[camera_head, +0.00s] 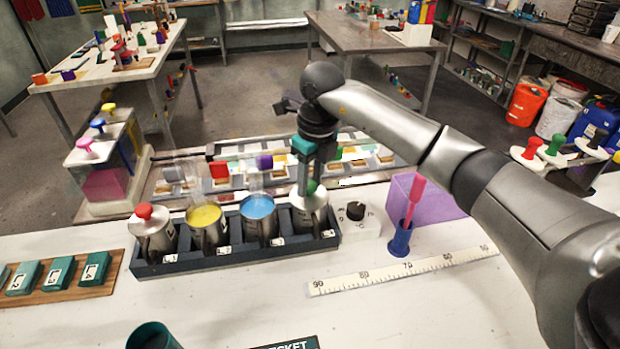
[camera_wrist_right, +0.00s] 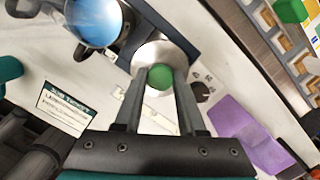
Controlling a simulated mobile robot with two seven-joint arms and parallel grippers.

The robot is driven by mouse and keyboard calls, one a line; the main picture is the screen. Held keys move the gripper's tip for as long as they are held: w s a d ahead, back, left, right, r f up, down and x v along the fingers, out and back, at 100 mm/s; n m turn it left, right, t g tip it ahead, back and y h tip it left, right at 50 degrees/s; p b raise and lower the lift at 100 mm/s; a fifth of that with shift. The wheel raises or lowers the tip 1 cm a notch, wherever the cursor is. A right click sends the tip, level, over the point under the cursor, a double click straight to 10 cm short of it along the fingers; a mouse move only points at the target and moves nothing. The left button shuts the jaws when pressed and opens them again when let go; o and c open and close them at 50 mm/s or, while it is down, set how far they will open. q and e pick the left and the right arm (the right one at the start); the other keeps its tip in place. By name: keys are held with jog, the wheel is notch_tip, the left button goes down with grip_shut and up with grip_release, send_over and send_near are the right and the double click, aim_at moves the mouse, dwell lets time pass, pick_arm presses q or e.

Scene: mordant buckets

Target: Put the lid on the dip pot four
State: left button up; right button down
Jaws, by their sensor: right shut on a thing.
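A dark rack (camera_head: 200,262) holds a row of metal dip pots with small labels. The rightmost pot (camera_head: 310,217), by the label that seems to read L4, has a pale lid with a green knob (camera_head: 312,187) at its mouth. My right gripper (camera_head: 311,183) comes down from above and is shut on that knob. The wrist view shows the green knob (camera_wrist_right: 160,77) between the fingers and the pale lid (camera_wrist_right: 165,54) around it. I cannot tell whether the lid rests fully on the rim. My left gripper is not in view.
Left of it stand open pots of blue (camera_head: 259,208) and yellow liquid (camera_head: 204,216), and a pot with a red-knobbed lid (camera_head: 145,212). A white knobbed block (camera_head: 357,218), a blue holder (camera_head: 401,240) and a ruler (camera_head: 400,273) lie right.

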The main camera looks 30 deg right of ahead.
dwell(0.3)
jog(key=shift+c, duration=2.1)
grip_release()
notch_tip(320, 180, up, 15)
jog(key=s, duration=0.1)
jog(key=shift+s+d, duration=0.3)
jog(key=shift+s, duration=0.1)
